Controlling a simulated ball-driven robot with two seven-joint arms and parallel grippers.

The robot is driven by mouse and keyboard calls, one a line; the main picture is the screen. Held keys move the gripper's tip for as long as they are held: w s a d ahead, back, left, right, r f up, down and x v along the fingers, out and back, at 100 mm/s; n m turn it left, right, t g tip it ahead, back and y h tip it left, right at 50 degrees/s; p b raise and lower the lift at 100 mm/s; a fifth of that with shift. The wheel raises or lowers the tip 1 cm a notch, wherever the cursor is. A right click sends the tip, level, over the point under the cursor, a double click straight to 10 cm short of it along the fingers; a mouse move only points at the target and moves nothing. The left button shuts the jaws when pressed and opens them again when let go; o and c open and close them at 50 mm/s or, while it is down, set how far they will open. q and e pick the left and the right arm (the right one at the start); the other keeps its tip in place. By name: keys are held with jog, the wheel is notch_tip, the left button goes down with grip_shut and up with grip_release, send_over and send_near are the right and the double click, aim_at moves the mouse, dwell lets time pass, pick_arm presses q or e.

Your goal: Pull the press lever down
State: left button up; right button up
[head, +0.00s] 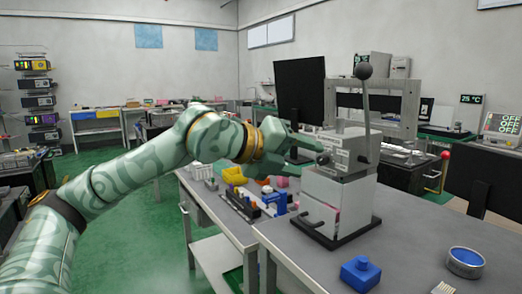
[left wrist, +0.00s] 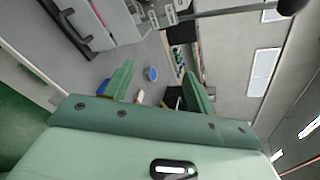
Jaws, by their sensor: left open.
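The press (head: 340,205) is a grey metal block on a dark base, on the bench right of centre in the head view. Its lever (head: 367,110) is a thin rod standing nearly upright, topped by a dark ball (head: 364,71). In the left wrist view the lever rod (left wrist: 235,10) runs along the top edge to its dark ball (left wrist: 291,6). My left gripper (head: 308,156) is open and empty, left of the press body and below the ball. Its two fingers (left wrist: 160,85) are spread in the left wrist view, with the lever outside them. My right gripper is not in view.
A blue block (head: 360,273) and a round blue-lined dish (head: 465,262) are on the bench front right. Small blue parts (head: 274,201) and a yellow bin (head: 234,174) lie left of the press. A dark monitor (head: 300,90) stands behind. A red knob (head: 445,155) is at right.

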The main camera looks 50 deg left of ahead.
pick_arm(q)
jog(key=v, duration=1.5)
jog(key=shift+s+d+p, duration=0.15)
jog(key=shift+s+p, duration=0.05)
jog(key=shift+p, duration=0.15)
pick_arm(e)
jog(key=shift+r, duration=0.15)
